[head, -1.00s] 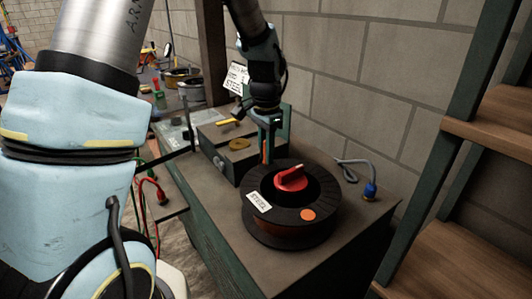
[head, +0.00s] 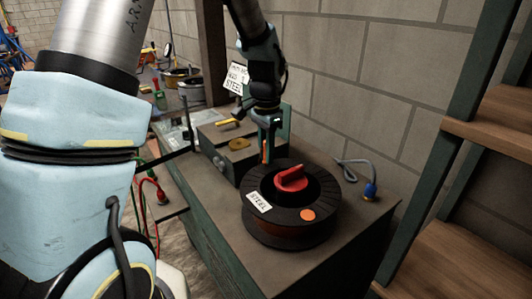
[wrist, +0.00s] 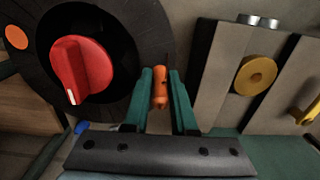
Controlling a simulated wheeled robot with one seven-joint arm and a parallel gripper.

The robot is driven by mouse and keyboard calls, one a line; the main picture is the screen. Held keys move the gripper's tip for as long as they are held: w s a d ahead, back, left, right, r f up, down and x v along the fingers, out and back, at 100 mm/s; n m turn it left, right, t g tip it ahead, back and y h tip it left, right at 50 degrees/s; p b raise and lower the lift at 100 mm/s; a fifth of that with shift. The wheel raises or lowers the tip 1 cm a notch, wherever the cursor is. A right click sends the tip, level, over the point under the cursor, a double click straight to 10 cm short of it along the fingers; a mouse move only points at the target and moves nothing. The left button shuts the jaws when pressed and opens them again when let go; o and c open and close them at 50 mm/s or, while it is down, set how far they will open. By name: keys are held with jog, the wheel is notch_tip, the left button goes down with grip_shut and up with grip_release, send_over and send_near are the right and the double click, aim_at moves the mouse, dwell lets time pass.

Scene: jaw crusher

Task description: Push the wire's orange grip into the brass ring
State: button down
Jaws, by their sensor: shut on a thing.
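My gripper (wrist: 160,88) is shut on the wire's orange grip (wrist: 160,87), which stands between its two green fingers in the wrist view. In the head view my gripper (head: 267,150) is between the black spool and the grey box, with a sliver of the orange grip (head: 264,151) showing. The brass ring (wrist: 255,76) lies on the face of the grey box, to the right of the grip and apart from it. The ring also shows in the head view (head: 238,144). The wire itself is hard to make out.
A black spool (head: 262,222) with a red knob (head: 291,179) and a STEEL label stands close to the gripper. A yellow lever (head: 228,122) is on the grey box (head: 215,155). A blue-ended cable (head: 370,190) lies at the right.

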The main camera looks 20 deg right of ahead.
jog(key=shift+r, duration=0.1)
jog(key=shift+r+p, duration=2.6)
jog(key=shift+r, duration=0.3)
jog(key=shift+w, duration=0.15)
